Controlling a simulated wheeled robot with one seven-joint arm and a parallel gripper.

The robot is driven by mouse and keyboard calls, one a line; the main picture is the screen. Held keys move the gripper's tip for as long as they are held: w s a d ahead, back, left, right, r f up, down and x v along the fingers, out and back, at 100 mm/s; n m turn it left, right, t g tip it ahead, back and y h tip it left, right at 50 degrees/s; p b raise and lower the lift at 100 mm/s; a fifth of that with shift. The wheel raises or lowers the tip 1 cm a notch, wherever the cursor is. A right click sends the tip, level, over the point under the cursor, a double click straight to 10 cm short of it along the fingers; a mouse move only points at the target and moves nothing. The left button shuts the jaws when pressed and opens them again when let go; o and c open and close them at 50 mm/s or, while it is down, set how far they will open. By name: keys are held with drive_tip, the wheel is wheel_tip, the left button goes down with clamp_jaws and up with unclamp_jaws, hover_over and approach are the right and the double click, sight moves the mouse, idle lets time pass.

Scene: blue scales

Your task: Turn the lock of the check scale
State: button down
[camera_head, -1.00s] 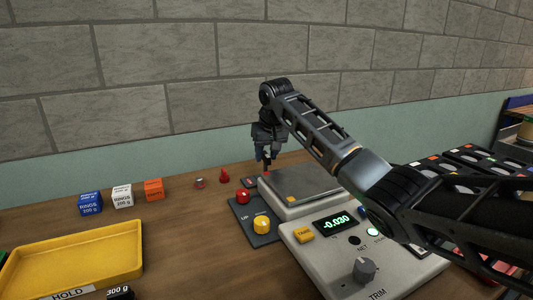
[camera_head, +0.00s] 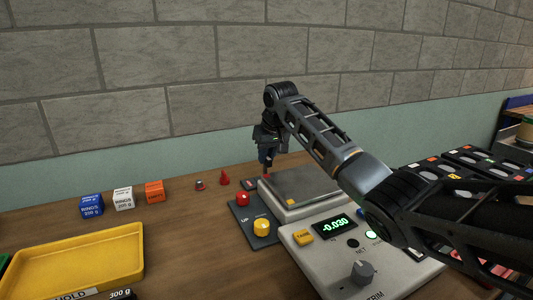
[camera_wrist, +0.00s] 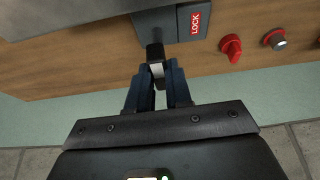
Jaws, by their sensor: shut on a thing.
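The check scale (camera_head: 297,236) stands on the wooden bench, with a flat grey pan (camera_head: 305,183) and a display reading -0.030. My gripper (camera_head: 266,165) points down behind the pan's far left corner. In the wrist view my gripper (camera_wrist: 159,85) is shut on the dark lock lever (camera_wrist: 155,50). The lever meets a grey block beside a red LOCK label (camera_wrist: 195,23). The fingers hide part of the lever, and in the head view my gripper hides most of it.
A panel with red and yellow buttons (camera_head: 261,227) sits beside the scale. Blue, white and orange cubes (camera_head: 123,198) and a yellow tray (camera_head: 75,262) are further left.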

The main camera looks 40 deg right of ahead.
drive_tip(key=shift+f, duration=0.15)
drive_tip(key=c, duration=1)
unclamp_jaws()
drive_tip(key=shift+c, duration=0.2)
drive_tip(key=v, duration=0.7)
drive_tip(key=shift+s+r+b, duration=0.2)
drive_tip(key=shift+r+b, duration=0.1)
drive_tip(key=shift+r, duration=0.1)
